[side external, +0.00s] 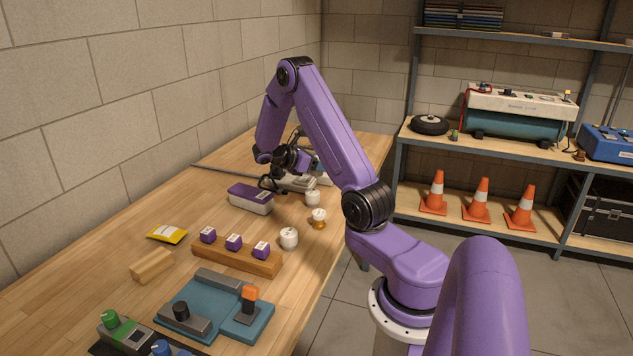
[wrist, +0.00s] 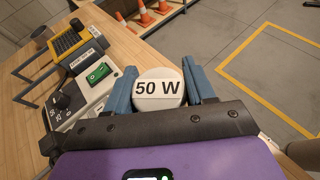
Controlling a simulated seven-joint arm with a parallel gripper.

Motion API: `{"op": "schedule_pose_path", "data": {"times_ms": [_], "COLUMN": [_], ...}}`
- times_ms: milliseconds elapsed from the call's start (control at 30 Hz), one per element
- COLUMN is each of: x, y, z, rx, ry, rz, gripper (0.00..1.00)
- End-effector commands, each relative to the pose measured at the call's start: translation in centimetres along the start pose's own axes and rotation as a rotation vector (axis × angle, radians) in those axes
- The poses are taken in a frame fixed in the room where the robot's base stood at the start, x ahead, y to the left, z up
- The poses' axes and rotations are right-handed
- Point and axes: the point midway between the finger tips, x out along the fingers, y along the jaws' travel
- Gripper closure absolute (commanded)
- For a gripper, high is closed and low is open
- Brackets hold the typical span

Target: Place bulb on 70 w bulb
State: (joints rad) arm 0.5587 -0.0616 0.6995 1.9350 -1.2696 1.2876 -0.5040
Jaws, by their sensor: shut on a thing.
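In the wrist view a round white piece labelled "50 W" (wrist: 159,88) sits between the blue fingers of my gripper (wrist: 160,92). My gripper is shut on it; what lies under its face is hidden. In the side view my gripper (side external: 273,184) is at the far part of the bench, beyond the purple-topped box, and its held piece is hard to make out. A white bulb with a gold base (side external: 318,218) stands near the right bench edge. One white round holder (side external: 312,198) is just behind it and another (side external: 288,238) in front. I cannot read a 70 W label.
A purple-topped box (side external: 250,198) and a wooden block with purple cubes (side external: 236,254) stand on the bench. A blue fixture (side external: 215,307) lies in front. A device with a green switch (wrist: 99,74) is left of my fingers in the wrist view.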

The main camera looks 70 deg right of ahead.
Motion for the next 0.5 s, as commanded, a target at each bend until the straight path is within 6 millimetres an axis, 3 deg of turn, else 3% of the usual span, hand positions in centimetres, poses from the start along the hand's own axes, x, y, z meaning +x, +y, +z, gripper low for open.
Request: {"op": "schedule_pose_path", "data": {"times_ms": [200,500], "x": [1.8,2.8], "y": [2.3,3.7], "z": [-2.7,-4.2], "rx": [-0.001,0.000], "ry": [-0.001,-0.001], "rz": [0.000,0.000], "gripper": [0.78,0.78]}}
